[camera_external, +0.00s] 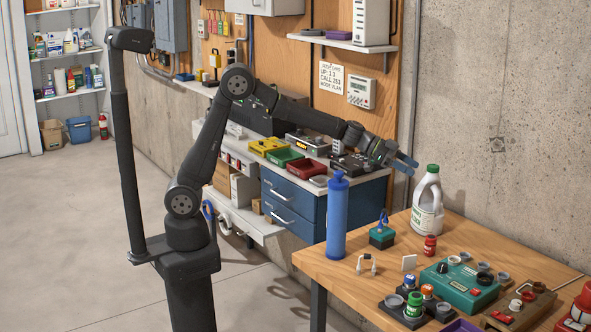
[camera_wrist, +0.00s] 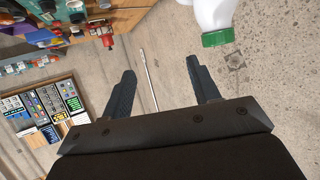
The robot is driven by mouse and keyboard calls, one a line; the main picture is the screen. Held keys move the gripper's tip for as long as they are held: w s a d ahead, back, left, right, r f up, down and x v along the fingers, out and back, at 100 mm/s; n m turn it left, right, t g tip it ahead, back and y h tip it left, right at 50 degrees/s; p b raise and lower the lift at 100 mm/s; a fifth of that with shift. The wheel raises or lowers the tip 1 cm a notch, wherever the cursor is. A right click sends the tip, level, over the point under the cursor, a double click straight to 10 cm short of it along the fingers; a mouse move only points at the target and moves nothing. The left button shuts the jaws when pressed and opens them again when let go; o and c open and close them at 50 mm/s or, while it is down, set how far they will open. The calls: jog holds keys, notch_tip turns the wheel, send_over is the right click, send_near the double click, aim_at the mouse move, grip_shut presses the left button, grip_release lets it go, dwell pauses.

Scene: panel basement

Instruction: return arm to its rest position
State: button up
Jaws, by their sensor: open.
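My gripper (camera_external: 406,163) is raised in the external view, with my arm stretched to the right, left of and above the white jug (camera_external: 428,205) with a green cap. In the wrist view my gripper (camera_wrist: 160,68) shows two dark fingers set well apart with nothing between them. The jug (camera_wrist: 213,18) shows at the top right of the wrist view, apart from the fingers.
A wooden table (camera_external: 335,262) stands below, with a tall blue cylinder (camera_external: 337,218), a small red can (camera_external: 430,245) and a teal box (camera_external: 460,287). A concrete wall (camera_external: 500,110) rises behind. Blue drawers (camera_external: 290,210) stand left. The floor (camera_external: 80,240) at left is clear.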

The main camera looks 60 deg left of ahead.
jog(key=w+a+r+n+t+y, duration=0.1)
jog(key=a+n+t+y, duration=0.1)
jog(key=a, duration=1.1)
jog(key=w+a+n+t+y, duration=0.2)
jog(key=a+n+t+y, duration=0.1)
jog(key=a, duration=0.9)
jog(key=shift+a+r+n+y, duration=0.4)
jog(key=shift+n+y, duration=0.2)
jog(key=shift+n, duration=0.5)
jog(key=shift+w+d, duration=0.15)
jog(key=shift+d, duration=0.05)
jog(key=s+d+m+g+h, duration=0.1)
jog(key=d+m+g+h, duration=0.2)
jog(key=d, duration=1.7)
jog(key=shift+s+f+m+g+h, duration=0.3)
jog(key=shift+f+m+h, duration=0.15)
jog(key=shift+m+h, duration=0.75)
jog(key=shift+w, duration=0.1)
